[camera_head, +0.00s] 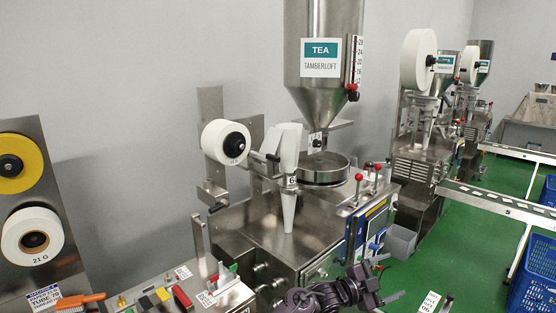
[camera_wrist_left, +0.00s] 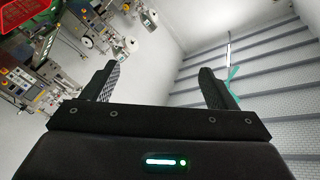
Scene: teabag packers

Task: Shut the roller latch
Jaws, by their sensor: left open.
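The nearest tea packing machine (camera_head: 262,236) is a steel cabinet with a hopper (camera_head: 318,80) labelled TEA above it. On its front right side is a dark panel with blue parts, including a blue handle-like piece (camera_head: 376,246). I cannot tell for sure which part is the roller latch or whether it stands open. My left gripper (camera_head: 384,285) is in front of this panel, low in the head view, apart from the blue piece as far as I can see. In the left wrist view it is open and empty (camera_wrist_left: 157,78). My right gripper is not in view.
Red-knobbed levers (camera_head: 359,180) rise from the machine top. A grey bin (camera_head: 401,242) is attached at its right. A control bench (camera_head: 205,294) and a panel with paper reels (camera_head: 33,235) stand at left. Conveyors (camera_head: 497,204) and blue crates (camera_head: 533,275) are at right on green floor.

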